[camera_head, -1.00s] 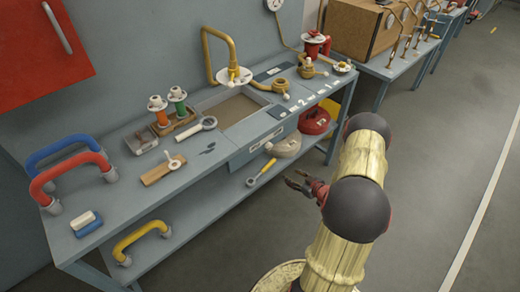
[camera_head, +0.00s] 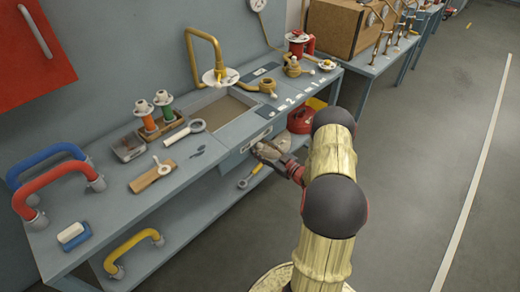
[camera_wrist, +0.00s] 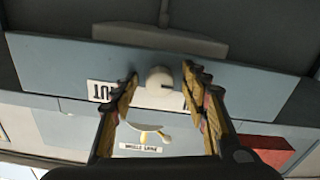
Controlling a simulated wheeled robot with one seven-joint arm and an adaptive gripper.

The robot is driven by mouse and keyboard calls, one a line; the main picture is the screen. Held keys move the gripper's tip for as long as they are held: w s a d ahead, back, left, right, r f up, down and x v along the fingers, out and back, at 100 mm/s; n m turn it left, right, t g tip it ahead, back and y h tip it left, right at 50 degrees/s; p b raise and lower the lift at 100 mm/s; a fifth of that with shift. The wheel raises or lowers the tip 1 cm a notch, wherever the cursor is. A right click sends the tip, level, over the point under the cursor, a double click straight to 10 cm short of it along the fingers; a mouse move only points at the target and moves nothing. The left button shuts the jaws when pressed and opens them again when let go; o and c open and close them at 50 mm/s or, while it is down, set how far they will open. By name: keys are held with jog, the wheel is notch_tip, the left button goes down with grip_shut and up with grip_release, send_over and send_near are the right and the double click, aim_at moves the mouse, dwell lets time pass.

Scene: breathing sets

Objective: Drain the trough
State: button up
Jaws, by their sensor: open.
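The trough (camera_head: 226,108) is a shallow brown-bottomed basin set into the grey bench top, below a brass swan-neck tap (camera_head: 205,45). A blue-grey front panel (camera_head: 240,152) hangs under its front edge. My gripper (camera_head: 268,152) is in front of this panel, pointing at it; it covers part of the panel. In the wrist view my gripper (camera_wrist: 160,76) is open. A pale rounded knob (camera_wrist: 158,84) shows between its fingertips, in front of the panel; I cannot tell whether they touch it. A white lettered label (camera_wrist: 102,92) is beside the knob, partly hidden by a finger.
A lower shelf (camera_head: 185,225) runs beneath the bench and holds a yellow handle (camera_head: 133,245) and a red round object (camera_head: 301,119). The floor at right is clear.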

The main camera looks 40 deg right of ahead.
jog(key=shift+w, duration=0.4)
jog(key=shift+c, duration=0.2)
jog(key=c, duration=1.1)
